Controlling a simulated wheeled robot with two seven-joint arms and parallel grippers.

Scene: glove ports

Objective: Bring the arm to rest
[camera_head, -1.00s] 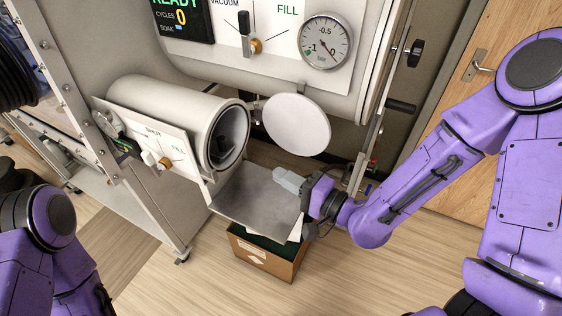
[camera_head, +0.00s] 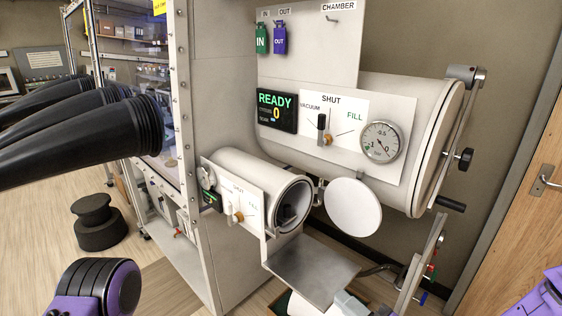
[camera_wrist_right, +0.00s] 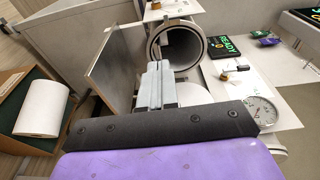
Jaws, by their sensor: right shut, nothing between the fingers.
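My right gripper (camera_head: 345,303) shows only in part at the bottom edge of the head view, just beyond the near right corner of the metal tray (camera_head: 312,268). In the right wrist view its grey fingers (camera_wrist_right: 158,72) are together with nothing between them. They point toward the open small round port (camera_wrist_right: 178,45) and stand apart from it. The rest of the right arm is mostly cut off at the lower right of the head view. My left arm (camera_head: 95,288) shows at the lower left; its gripper is out of view.
The small port (camera_head: 290,205) is open, its round white door (camera_head: 353,207) swung aside. The large chamber (camera_head: 405,110) with gauge (camera_head: 381,142) stands above. A box (camera_wrist_right: 20,75) holding a white roll (camera_wrist_right: 43,108) is below the tray. Black glove sleeves (camera_head: 90,130) jut out at left.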

